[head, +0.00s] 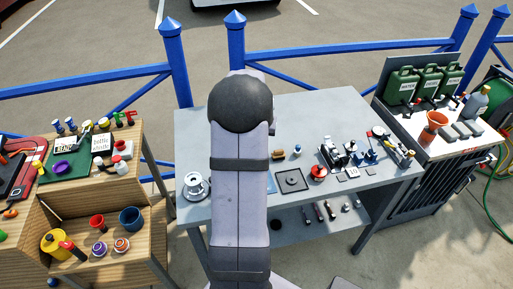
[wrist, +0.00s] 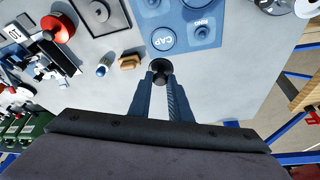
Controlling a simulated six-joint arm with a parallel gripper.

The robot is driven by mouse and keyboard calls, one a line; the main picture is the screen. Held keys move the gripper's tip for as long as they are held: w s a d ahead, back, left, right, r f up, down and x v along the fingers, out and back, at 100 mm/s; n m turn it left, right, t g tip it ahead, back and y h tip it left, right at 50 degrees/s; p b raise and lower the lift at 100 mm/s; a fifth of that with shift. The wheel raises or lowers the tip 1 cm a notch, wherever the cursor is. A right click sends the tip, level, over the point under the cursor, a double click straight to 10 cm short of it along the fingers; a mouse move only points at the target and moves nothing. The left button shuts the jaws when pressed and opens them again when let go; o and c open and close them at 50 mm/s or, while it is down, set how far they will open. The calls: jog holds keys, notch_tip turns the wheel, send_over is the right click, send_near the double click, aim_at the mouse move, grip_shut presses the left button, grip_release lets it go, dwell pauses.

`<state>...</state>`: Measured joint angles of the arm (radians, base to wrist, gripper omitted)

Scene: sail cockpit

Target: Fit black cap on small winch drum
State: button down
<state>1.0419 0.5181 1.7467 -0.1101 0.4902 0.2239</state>
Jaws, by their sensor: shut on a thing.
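My gripper (wrist: 161,84) is shut on the black cap (wrist: 161,68), a small dark round piece between the fingertips. The cap is just below the printed CAP circle on the blue mat (wrist: 181,40) in the wrist view; its height above the table is unclear. A silver winch drum (head: 196,186) stands upright at the left end of the grey table in the head view. Part of what looks like it shows at the top right edge of the wrist view (wrist: 277,6), apart from my gripper. In the head view my arm hides the gripper and cap.
A wooden brush-like piece (wrist: 130,62) and a small blue-and-white item (wrist: 104,66) lie left of my gripper. A dark square plate (head: 292,181), a red round part (head: 318,173) and metal fittings (head: 338,152) occupy the grey table (head: 290,118). Its back area is clear.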

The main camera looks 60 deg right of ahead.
jog(key=shift+r, duration=0.2)
dwell(0.3)
jog(key=shift+r+p, duration=1.2)
jog(key=shift+r, duration=0.2)
jog(key=shift+w, duration=0.1)
jog(key=w+a+n+t+y, duration=0.1)
jog(key=w+a+n, duration=0.2)
jog(key=a, duration=0.2)
jog(key=w+a+f+n+t, duration=0.1)
jog(key=w+a+n, duration=0.2)
jog(key=a, duration=0.3)
jog(key=w+a+f+n+y, duration=0.1)
jog(key=w+a+n, duration=0.3)
jog(key=w+a, duration=0.1)
jog(key=shift+w+a+t+y+p, duration=0.15)
jog(key=shift+a+t+y+p, duration=0.2)
jog(key=shift+a, duration=0.4)
jog(key=n, duration=0.1)
jog(key=a+n+y, duration=0.1)
jog(key=n, duration=0.1)
jog(key=shift+w+a+r+n+y, duration=0.15)
jog(key=shift+w+n+y, duration=0.15)
jog(key=shift+n, duration=0.1)
jog(key=n, duration=0.1)
jog(key=n+y, duration=0.1)
jog(key=n, duration=0.2)
jog(key=shift+a+y, duration=0.25)
